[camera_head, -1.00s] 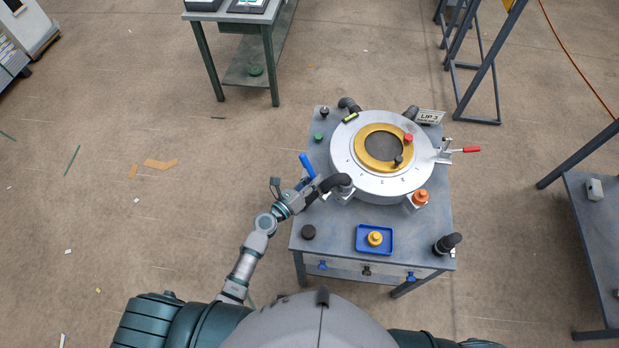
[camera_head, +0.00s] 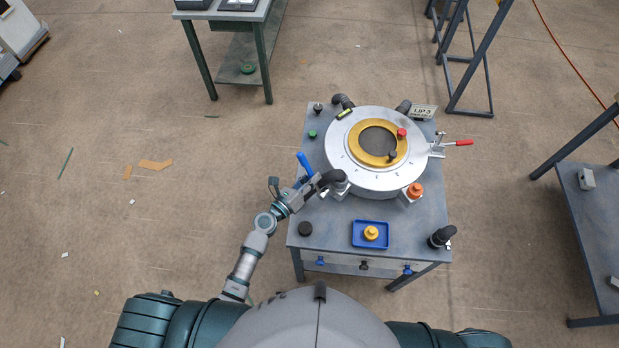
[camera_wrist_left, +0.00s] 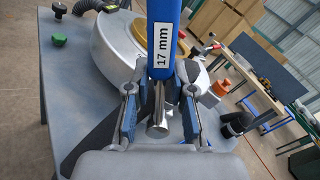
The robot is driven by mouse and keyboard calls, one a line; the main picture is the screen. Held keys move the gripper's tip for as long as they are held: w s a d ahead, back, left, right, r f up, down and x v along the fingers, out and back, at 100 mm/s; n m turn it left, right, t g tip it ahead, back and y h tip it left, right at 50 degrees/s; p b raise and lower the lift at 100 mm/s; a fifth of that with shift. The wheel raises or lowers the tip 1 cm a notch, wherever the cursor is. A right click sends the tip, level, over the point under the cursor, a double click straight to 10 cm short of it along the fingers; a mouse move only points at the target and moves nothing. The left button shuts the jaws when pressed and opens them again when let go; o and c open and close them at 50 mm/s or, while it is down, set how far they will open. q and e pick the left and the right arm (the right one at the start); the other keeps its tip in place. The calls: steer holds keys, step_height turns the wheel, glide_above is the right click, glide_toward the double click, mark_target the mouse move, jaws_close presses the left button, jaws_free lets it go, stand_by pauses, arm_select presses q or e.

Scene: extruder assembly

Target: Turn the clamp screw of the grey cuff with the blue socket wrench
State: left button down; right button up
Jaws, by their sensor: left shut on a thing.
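The blue socket wrench (camera_head: 304,161) stands with its blue handle up beside the left side of the round machine. In the left wrist view its handle (camera_wrist_left: 163,45) carries a "17 mm" label, and its metal shaft runs down between my fingers. My left gripper (camera_head: 316,186) is shut on the wrench; it also shows in the left wrist view (camera_wrist_left: 158,112). The grey cuff (camera_head: 342,187) appears at the machine's front left, by a black hose elbow, just right of my gripper. Its clamp screw and the socket's contact with it cannot be made out. My right gripper is out of view.
The round silver machine (camera_head: 337,152) with a gold ring fills the table's back half. The table's front left has bare room.

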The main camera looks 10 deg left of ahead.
arm_select(q)
steer(key=shift+w+d+r, duration=0.1)
steer(key=shift+w, duration=0.25)
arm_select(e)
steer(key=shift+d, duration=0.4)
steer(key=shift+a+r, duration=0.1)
arm_select(q)
steer(key=shift+w, duration=0.3)
steer(key=shift+s, duration=0.3)
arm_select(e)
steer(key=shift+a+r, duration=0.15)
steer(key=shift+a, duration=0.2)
arm_select(q)
steer(key=shift+w+a, duration=0.25)
steer(key=shift+a, duration=0.2)
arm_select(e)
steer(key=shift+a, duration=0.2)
arm_select(q)
steer(key=shift+w+d, duration=0.4)
steer(key=shift+w, duration=0.2)
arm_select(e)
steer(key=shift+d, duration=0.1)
